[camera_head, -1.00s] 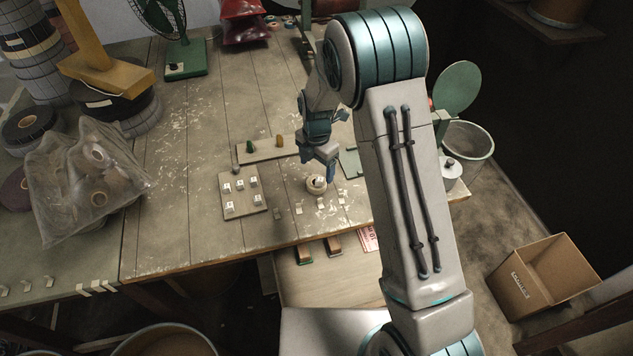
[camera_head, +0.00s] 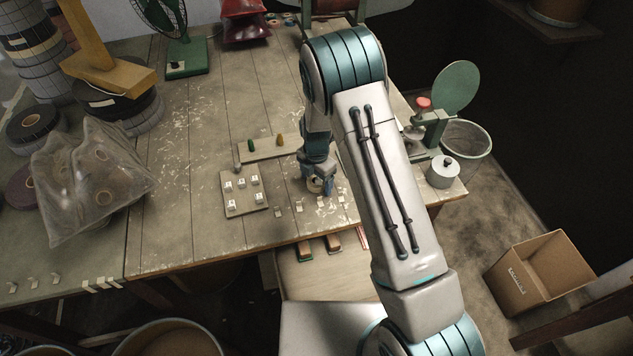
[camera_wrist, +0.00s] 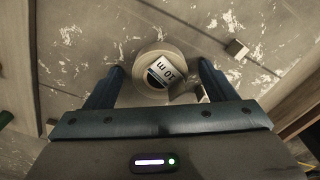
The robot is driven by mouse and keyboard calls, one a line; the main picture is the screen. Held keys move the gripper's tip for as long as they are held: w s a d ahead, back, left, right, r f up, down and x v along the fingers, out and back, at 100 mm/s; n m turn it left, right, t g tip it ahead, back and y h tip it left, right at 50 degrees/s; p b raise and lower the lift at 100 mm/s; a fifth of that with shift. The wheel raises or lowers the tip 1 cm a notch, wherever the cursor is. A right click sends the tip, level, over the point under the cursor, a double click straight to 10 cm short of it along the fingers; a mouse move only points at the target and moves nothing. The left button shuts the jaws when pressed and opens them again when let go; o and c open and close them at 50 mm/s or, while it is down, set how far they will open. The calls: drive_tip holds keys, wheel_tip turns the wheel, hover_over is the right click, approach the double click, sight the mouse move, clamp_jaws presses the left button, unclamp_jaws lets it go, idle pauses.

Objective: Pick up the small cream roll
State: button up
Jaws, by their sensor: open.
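The small cream roll (camera_wrist: 148,88) lies flat on the wooden table, with a white label in its middle, printed in black and seen upside down. In the head view the roll (camera_head: 314,186) is partly hidden by my gripper (camera_head: 319,180), which points down over it. In the wrist view my gripper (camera_wrist: 160,84) is open, with one finger at the left of the roll and one at the right. The roll sits between the fingertips; I see a gap on the right and cannot tell contact on the left.
A board with several white labelled blocks (camera_head: 230,208) lies left of my gripper. Small white tabs (camera_head: 299,206) lie along the table's front.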

drive_tip(key=c, duration=1.1)
drive_tip(key=shift+r, duration=0.1)
